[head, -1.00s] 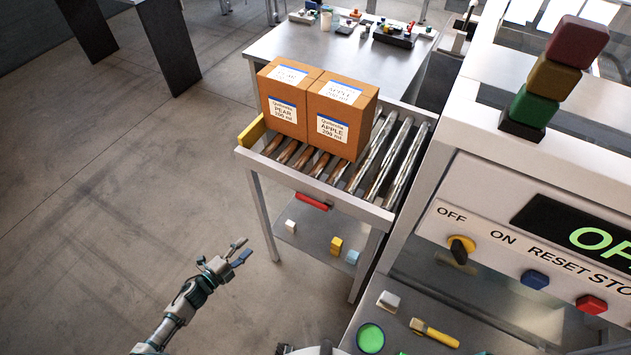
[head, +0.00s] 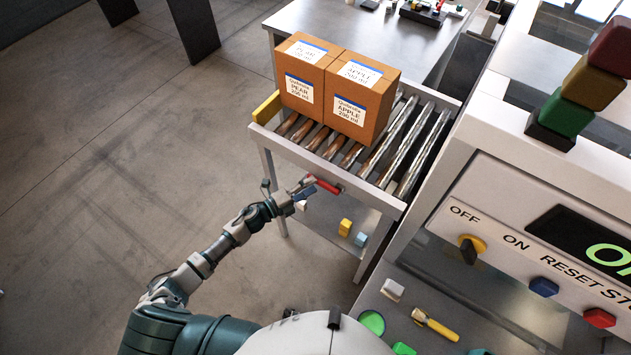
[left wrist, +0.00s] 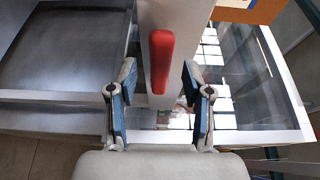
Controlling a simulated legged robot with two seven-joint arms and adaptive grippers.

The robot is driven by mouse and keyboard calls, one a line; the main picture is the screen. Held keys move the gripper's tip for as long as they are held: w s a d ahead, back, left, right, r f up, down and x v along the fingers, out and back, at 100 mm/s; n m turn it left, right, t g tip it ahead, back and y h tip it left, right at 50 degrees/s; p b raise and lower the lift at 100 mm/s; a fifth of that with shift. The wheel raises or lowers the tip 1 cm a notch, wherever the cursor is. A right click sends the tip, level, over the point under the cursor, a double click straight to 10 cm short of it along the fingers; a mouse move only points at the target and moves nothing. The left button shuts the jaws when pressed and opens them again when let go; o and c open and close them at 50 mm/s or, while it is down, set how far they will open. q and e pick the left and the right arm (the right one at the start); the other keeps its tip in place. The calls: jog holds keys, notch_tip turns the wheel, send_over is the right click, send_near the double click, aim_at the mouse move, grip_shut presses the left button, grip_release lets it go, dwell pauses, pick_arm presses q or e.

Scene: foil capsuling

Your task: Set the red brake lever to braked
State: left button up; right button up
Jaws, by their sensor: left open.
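The red brake lever (head: 326,186) is a short red bar on the front side of the roller conveyor (head: 290,150), below the rollers. In the head view it slopes slightly down to the right. In the left wrist view the red lever (left wrist: 161,62) lies lengthwise just ahead of the jaws, in line with the gap between them. My left gripper (head: 306,190) is at the lever's left end. In the left wrist view its blue-padded fingers (left wrist: 158,80) are spread, with no clear contact with the lever. My right gripper is out of view.
Two cardboard boxes (head: 339,88) stand on the rollers. A lower shelf under the conveyor holds a yellow block (head: 345,227) and a light blue block (head: 361,239). A machine panel (head: 490,222) with knob and buttons stands at the right. The floor at left is clear.

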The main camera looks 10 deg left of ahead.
pick_arm(q)
jog(key=shift+x, duration=1.1)
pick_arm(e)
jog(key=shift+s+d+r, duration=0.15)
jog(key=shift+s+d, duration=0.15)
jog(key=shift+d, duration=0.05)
pick_arm(q)
jog(key=shift+w+a, duration=0.15)
jog(key=shift+a, duration=0.15)
jog(key=shift+d, duration=0.15)
grip_shut()
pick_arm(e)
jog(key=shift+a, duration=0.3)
pick_arm(q)
jog(key=shift+f, duration=0.15)
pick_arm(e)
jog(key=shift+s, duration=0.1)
